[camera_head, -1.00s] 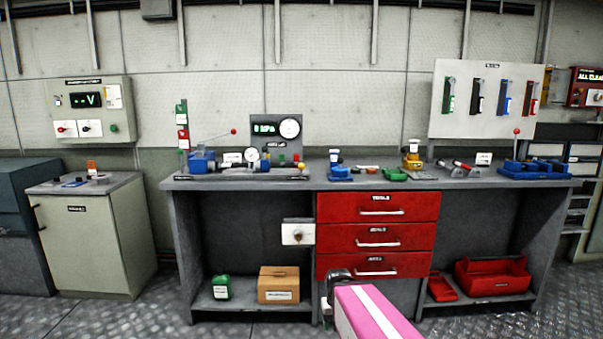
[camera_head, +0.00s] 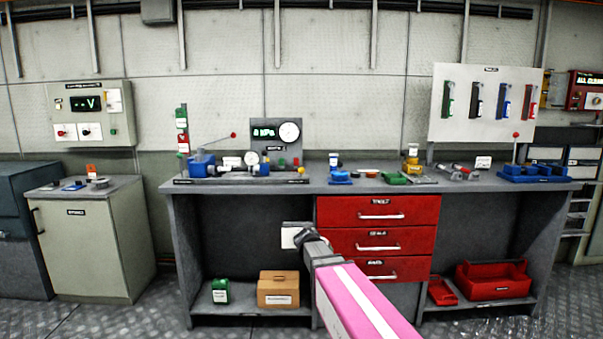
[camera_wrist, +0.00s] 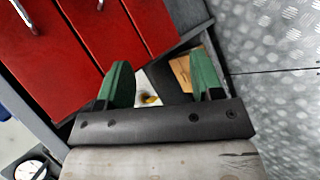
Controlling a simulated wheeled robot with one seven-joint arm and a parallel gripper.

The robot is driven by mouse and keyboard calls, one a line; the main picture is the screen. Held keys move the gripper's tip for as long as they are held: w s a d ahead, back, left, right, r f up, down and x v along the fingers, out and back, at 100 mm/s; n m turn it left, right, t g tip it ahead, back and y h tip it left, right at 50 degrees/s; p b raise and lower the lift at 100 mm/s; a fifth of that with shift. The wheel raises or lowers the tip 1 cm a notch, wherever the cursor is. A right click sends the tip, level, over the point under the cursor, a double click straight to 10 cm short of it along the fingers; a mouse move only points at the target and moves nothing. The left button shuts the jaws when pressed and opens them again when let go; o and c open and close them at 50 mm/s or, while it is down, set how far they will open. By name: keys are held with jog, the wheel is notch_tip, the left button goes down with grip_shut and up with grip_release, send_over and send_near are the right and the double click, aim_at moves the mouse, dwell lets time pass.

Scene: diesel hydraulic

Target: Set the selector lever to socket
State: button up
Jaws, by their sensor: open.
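A white box (camera_head: 289,237) is fixed at the left side of the red drawers, under the bench top; my gripper covers much of it in the head view. In the wrist view its white face (camera_wrist: 143,88) carries a small yellowish knob or lever (camera_wrist: 151,99), seen between my fingers. I take this to be the selector; its setting and any lettering cannot be read. My gripper (camera_head: 301,236) is in front of the box in the head view. In the wrist view my gripper (camera_wrist: 163,82) has its green fingers spread, with nothing held between them.
Red drawers (camera_head: 376,238) with protruding handles are close on the right. The bench top (camera_head: 230,184) is above. A cardboard box (camera_head: 279,290) and a green canister (camera_head: 220,292) stand on the lower shelf. The open bay left of the white box has free room.

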jog(key=w+a+r+n+t+h, duration=0.1)
jog(key=w+a+r+n+t, duration=0.25)
jog(key=w+r, duration=0.4)
jog(key=w+a+r+n+t+h, duration=0.25)
jog(key=w+r+n, duration=0.3)
jog(key=r, duration=0.35)
jog(key=n+t, duration=0.3)
jog(key=n, duration=0.2)
send_near(300, 171)
jog(key=w, duration=0.1)
jog(key=x, duration=1.1)
jog(key=shift+d+f, duration=0.1)
jog(key=shift+f, duration=0.05)
grip_shut()
